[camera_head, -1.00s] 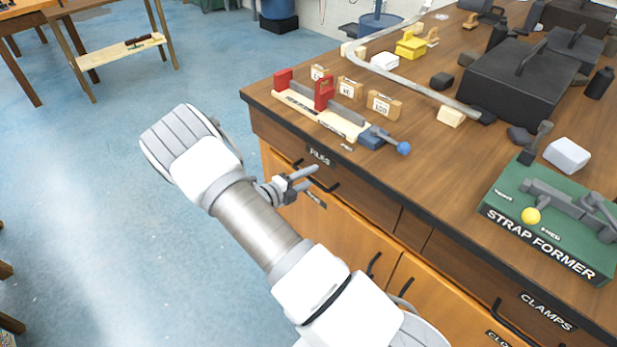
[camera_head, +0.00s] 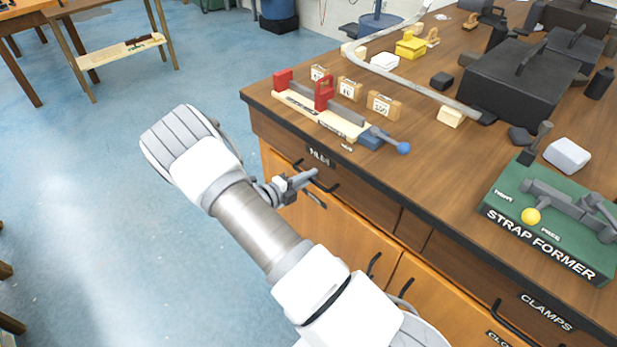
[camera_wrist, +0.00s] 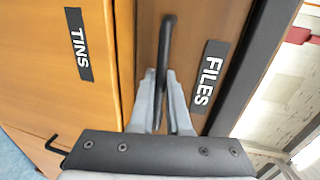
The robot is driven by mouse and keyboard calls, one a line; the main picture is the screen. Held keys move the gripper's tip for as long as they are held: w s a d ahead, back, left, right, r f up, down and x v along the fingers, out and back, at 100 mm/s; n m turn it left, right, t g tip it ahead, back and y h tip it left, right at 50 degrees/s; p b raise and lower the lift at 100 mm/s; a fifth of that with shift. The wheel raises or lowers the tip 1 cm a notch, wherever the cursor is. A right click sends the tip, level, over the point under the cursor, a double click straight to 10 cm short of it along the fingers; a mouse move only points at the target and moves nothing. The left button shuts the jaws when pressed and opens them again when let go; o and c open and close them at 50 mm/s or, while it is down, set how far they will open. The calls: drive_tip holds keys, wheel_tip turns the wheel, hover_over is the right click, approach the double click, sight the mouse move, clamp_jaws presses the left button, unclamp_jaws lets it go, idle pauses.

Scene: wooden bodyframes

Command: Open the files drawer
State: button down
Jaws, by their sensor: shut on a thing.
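The files drawer (camera_head: 372,204) is a dark wood front at the left end of the bench, with a FILES label (camera_wrist: 207,76) and a black bar handle (camera_wrist: 167,38). It looks closed, flush under the bench top. My gripper (camera_wrist: 161,76) is shut on the handle, with one grey finger on each side of the bar in the wrist view. In the head view my gripper (camera_head: 311,175) reaches the drawer front from the left and hides part of the handle.
Below the drawer is an orange cupboard door with a TINS label (camera_wrist: 77,44). A CLAMPS drawer (camera_head: 545,318) is at lower right. Blue floor (camera_head: 110,240) is clear at left.

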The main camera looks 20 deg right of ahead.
drive_tip(key=shift+a, duration=0.15)
idle(0.7)
drive_tip(key=f+v, duration=0.3)
drive_tip(key=v, duration=1.2)
drive_tip(key=s+a+f+v, duration=0.1)
drive_tip(key=f+v, duration=0.2)
drive_tip(key=v, duration=1.2)
drive_tip(key=shift+a+f+p, duration=0.2)
drive_tip(key=shift+a+p, duration=0.15)
drive_tip(key=shift+p, duration=0.1)
drive_tip(key=shift+s, duration=0.1)
drive_tip(key=c, duration=0.9)
unclamp_jaws()
drive_tip(key=v, duration=1.7)
drive_tip(key=shift+a+f, duration=0.1)
drive_tip(key=shift+a, duration=0.1)
